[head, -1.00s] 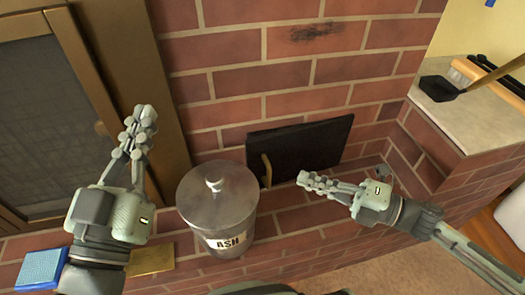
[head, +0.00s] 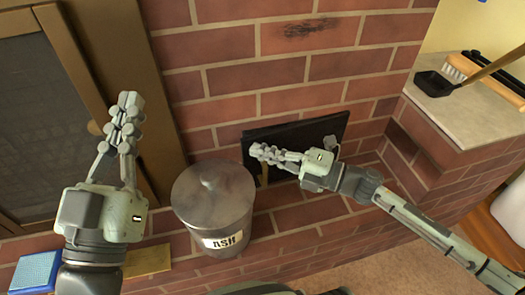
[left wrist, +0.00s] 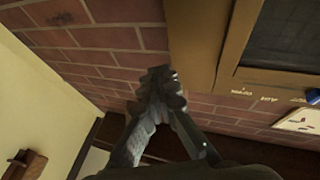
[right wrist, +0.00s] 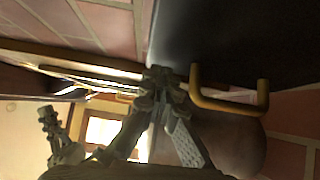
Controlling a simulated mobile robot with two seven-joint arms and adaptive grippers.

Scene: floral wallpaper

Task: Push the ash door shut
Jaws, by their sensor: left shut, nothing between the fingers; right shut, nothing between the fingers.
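The ash door is a black panel (head: 297,134) low in the brick wall; it also fills the top of the right wrist view (right wrist: 230,40). Whether it stands ajar is hard to tell. Its brass handle (right wrist: 232,104) is largely covered by my right gripper in the head view. My right gripper (head: 258,152) is shut and empty, in front of the door's left part. In the right wrist view its fingertips (right wrist: 160,76) are beside the handle, near the door's edge; contact cannot be told. My left gripper (head: 129,102) is shut and empty, in front of the brass-framed screen.
A grey lidded ash bucket (head: 212,205) stands between my grippers, left of the door. A brass-framed screen (head: 45,85) is at the left. A blue box (head: 36,272) lies low left. A stone ledge (head: 455,120) with a brush and a small shovel is at the right.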

